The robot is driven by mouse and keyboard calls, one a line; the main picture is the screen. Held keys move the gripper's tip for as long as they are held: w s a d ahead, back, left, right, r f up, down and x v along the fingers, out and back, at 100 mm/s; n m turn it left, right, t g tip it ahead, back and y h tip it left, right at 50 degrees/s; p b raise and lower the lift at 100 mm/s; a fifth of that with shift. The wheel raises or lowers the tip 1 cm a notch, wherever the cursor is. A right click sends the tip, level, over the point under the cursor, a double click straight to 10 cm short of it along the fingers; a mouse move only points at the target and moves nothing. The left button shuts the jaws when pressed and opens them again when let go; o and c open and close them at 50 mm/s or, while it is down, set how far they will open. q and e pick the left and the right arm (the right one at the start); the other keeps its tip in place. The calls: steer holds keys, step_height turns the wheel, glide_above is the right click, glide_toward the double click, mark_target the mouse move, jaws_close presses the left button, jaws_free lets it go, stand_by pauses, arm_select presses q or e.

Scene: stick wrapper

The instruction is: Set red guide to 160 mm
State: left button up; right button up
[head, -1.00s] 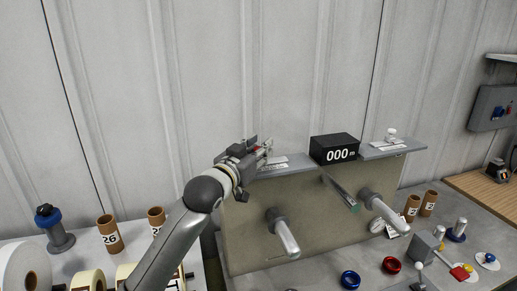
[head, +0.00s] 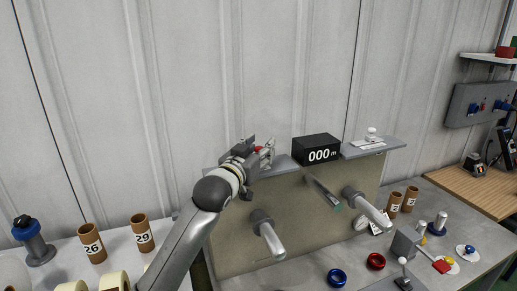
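My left gripper (head: 265,154) is over the left end of the grey ledge on the wrapping machine. A small red part (head: 258,149) shows at its fingers. It may be the red guide, but the gripper hides most of it. I cannot tell whether the fingers touch it or how far they are apart. The left part of the ledge (head: 283,166) shows beside the gripper; no scale can be read there. My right gripper is not in view.
A black counter (head: 317,150) reading 000 m stands right of the gripper. A right ledge (head: 369,147) carries a white knob (head: 371,133). Two grey rollers (head: 270,238) (head: 366,209) stick out below. Blue (head: 337,277) and red (head: 376,261) rings lie on the table.

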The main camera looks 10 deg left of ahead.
arm_select(q)
steer(key=shift+s, duration=0.1)
steer(key=s+a, duration=0.2)
steer(key=s, duration=0.9)
steer(key=shift+s+a, duration=0.15)
steer(key=shift+s, duration=0.15)
